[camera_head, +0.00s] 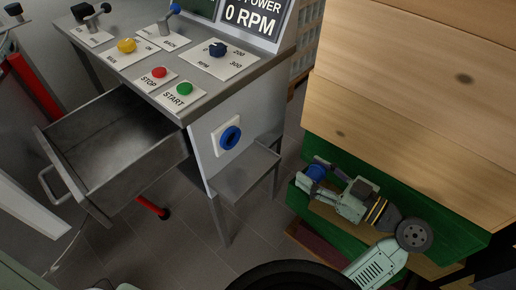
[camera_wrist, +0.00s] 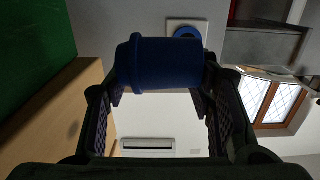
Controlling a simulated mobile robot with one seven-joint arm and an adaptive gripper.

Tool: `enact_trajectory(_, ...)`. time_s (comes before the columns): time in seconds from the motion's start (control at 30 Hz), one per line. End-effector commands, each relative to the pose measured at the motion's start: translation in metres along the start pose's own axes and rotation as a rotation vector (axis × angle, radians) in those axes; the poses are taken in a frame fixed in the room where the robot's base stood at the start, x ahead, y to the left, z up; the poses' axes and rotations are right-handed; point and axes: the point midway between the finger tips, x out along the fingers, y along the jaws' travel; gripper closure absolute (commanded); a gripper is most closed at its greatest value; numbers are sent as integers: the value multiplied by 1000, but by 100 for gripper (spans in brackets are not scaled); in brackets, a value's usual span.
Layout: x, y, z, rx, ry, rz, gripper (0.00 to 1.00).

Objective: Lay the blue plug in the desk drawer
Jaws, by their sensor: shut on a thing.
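The blue plug (camera_head: 316,170) is held in my gripper (camera_head: 322,180), in front of the green and wooden block at the right. In the wrist view the plug (camera_wrist: 165,63) lies crosswise between the two fingers of my gripper (camera_wrist: 163,82), clear of any surface. The desk drawer (camera_head: 101,184) is pulled open at the left of the desk and looks empty. Its metal handle faces left. My gripper is well to the right of the drawer, beyond the desk's side.
The desk (camera_head: 205,95) carries buttons, knobs and a screen. A blue ring socket (camera_head: 230,138) on a white plate is on its side, above a small metal shelf (camera_head: 245,171). The large wooden block (camera_head: 410,95) bounds the right.

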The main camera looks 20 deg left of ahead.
Motion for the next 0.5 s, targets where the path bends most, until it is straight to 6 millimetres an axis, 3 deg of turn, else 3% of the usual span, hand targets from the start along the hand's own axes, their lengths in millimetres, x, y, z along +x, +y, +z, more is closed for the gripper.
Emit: enact_trajectory(0.5,136,-1,-11,0,0,-4,84)
